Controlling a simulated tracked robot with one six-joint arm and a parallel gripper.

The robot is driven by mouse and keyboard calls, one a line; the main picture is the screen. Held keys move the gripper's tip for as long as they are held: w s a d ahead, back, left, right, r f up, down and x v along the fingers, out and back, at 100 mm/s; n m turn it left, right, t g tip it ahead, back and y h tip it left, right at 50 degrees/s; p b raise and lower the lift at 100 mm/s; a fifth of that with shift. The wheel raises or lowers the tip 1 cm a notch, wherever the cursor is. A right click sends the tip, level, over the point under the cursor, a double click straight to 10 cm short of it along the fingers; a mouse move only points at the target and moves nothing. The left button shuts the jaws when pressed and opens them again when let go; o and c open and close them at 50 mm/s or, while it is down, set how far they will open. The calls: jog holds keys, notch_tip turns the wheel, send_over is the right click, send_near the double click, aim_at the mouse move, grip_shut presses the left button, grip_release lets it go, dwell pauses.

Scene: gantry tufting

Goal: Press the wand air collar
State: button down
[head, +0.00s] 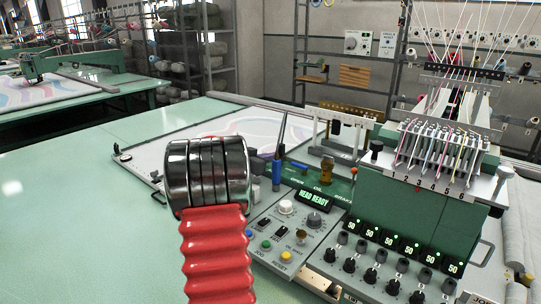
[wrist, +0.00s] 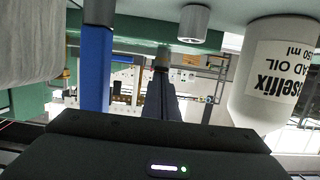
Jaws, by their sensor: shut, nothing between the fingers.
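A slim upright wand (head: 281,132) with a blue sleeve (head: 277,172) near its lower end stands at the left edge of the green console in the head view. An upright blue cylinder (wrist: 97,72), which looks like the same sleeve, shows left of my fingers in the wrist view. I cannot tell which part of the wand is the air collar. My gripper (wrist: 161,62) is shut and empty, apart from the blue cylinder. In the head view my red and metal arm covers the gripper.
The console bears a control panel (head: 290,226), a lit HEAD READY display (head: 314,197) and several black knobs (head: 371,275). A threaded needle head (head: 440,145) stands at right. The wrist view shows a white oil bottle (wrist: 275,75) close at right and a pale rounded object (wrist: 30,45) at left.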

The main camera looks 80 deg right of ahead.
jog(key=shift+f, duration=1)
notch_tip(320, 180, up, 10)
jog(key=shift+r, duration=0.25)
dwell(0.5)
dwell(0.4)
